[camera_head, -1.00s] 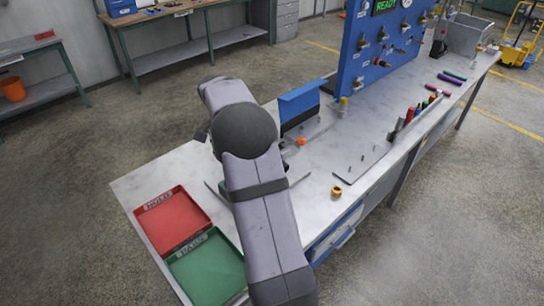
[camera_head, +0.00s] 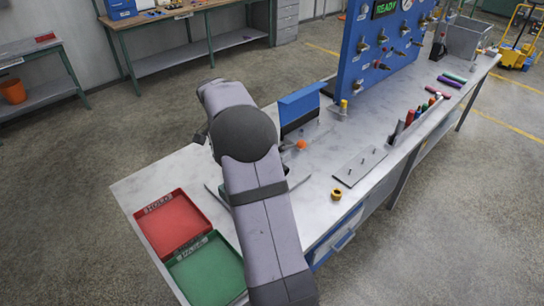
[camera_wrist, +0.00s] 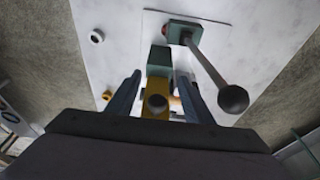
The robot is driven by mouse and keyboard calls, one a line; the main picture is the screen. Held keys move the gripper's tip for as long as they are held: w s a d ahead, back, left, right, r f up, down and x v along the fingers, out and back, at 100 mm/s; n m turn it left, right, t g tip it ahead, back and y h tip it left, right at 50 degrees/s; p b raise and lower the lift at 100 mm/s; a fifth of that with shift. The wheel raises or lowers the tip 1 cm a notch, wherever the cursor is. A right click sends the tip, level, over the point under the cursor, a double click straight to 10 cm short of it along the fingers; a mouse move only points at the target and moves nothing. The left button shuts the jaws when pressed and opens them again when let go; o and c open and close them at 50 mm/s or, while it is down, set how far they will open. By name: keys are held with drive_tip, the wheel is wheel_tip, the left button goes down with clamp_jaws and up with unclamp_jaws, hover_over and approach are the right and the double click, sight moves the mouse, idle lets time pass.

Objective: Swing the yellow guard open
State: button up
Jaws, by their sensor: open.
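In the wrist view, a yellow part that looks like the guard (camera_wrist: 161,84) lies between the two fingers of my gripper (camera_wrist: 160,76). The fingers are apart, one on each side of it; I cannot tell whether either touches it. A dark round knob (camera_wrist: 156,103) shows in front of the yellow part. A green block (camera_wrist: 160,58) is just beyond it. To the right, a lever with a dark ball end (camera_wrist: 232,98) rises from a green base. In the head view, my arm hides the gripper and the guard.
The grey bench (camera_head: 300,215) carries a red tray (camera_head: 172,222) and a green tray (camera_head: 206,270) at the near left. A blue panel with fittings (camera_head: 375,55) stands at the back. A blue-topped stand (camera_head: 298,103) and a yellow ring (camera_head: 336,194) are right of my arm.

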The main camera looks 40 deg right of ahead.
drive_tip(key=d+p+v, duration=0.2)
drive_tip(key=p+v, duration=0.4)
drive_tip(key=v, duration=0.2)
drive_tip(key=shift+r, duration=0.35)
drive_tip(key=s+a+f+n+y, duration=0.1)
drive_tip(key=s+a+n, duration=0.3)
drive_tip(key=a, duration=0.3)
drive_tip(key=s+a+f+n, duration=0.2)
drive_tip(key=s+a+n, duration=0.25)
drive_tip(key=a, duration=0.25)
drive_tip(key=s+a+f+n+y, duration=0.1)
drive_tip(key=s+a+f+n, duration=0.1)
drive_tip(key=s+a+n, duration=0.3)
drive_tip(key=s+a+f+n, duration=0.3)
drive_tip(key=s+a, duration=0.3)
drive_tip(key=s, duration=0.3)
drive_tip(key=shift+s+f+n+y+b, duration=0.3)
drive_tip(key=shift+n+y+b, duration=0.15)
drive_tip(key=shift+n, duration=0.4)
